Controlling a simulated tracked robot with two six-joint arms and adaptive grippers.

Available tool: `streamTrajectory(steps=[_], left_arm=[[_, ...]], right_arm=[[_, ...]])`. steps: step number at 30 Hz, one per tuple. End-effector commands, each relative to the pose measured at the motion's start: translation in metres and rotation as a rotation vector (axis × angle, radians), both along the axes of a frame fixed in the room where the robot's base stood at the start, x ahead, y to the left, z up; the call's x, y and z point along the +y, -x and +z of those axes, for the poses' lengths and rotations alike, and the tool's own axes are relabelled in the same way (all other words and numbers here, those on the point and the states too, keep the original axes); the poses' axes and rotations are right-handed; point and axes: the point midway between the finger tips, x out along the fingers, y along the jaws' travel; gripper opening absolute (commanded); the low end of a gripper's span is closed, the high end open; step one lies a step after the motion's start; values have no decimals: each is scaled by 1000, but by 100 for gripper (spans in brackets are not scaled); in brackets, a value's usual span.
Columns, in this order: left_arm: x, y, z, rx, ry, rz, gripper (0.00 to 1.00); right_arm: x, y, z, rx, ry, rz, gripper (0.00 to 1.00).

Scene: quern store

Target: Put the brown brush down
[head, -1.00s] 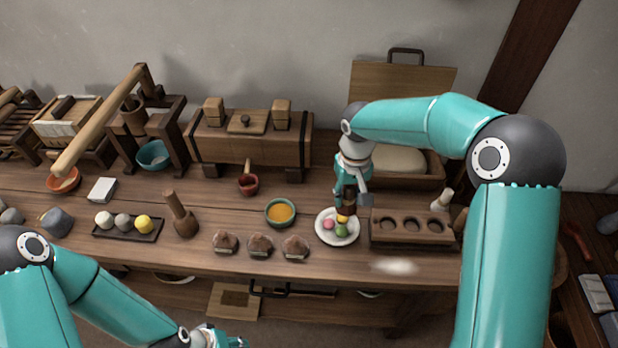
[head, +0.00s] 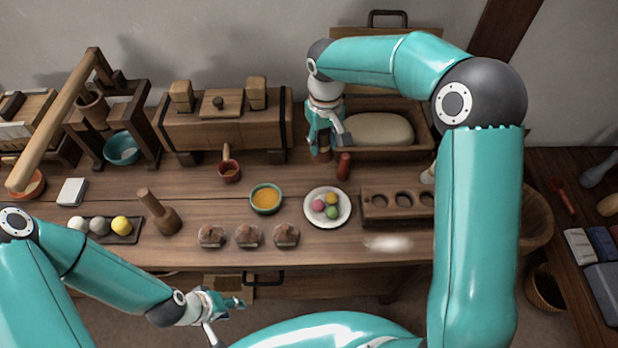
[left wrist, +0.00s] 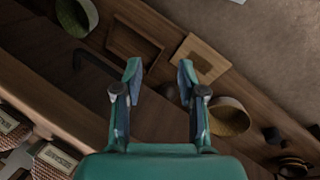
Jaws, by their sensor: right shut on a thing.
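The brown brush (head: 323,155) shows only as a small brown part below my right gripper (head: 325,143). My right gripper is shut on it and points down, behind the white plate and at the front left of the wooden box with the pale slab. The fingers hide most of the brush, and I cannot tell whether it touches the table. My left gripper (head: 232,303) is low in front of the table, open and empty; it also shows open in the left wrist view (left wrist: 160,78).
A dark red cylinder (head: 344,166) stands close right of the brush. The white plate (head: 312,219) with coloured balls, a bowl of orange stuff (head: 266,198) and a block with round holes (head: 378,213) are nearer. Bare tabletop (head: 285,178) lies left of the brush.

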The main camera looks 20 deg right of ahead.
Motion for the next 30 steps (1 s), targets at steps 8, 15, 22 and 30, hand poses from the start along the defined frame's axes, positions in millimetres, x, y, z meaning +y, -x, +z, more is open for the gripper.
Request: streamTrajectory(steps=[8, 15, 22, 30], left_arm=[[0, 0, -9, 0, 0, 0, 40], [0, 0, -12, 0, 0, 0, 40], [0, 0, -12, 0, 0, 0, 40], [0, 0, -9, 0, 0, 0, 40]], right_arm=[[23, -23, 64, -5, 6, 331, 9], [26, -23, 44, 5, 4, 398, 9], [27, -22, -17, 6, 3, 397, 9], [27, -23, -71, 1, 4, 397, 9]])
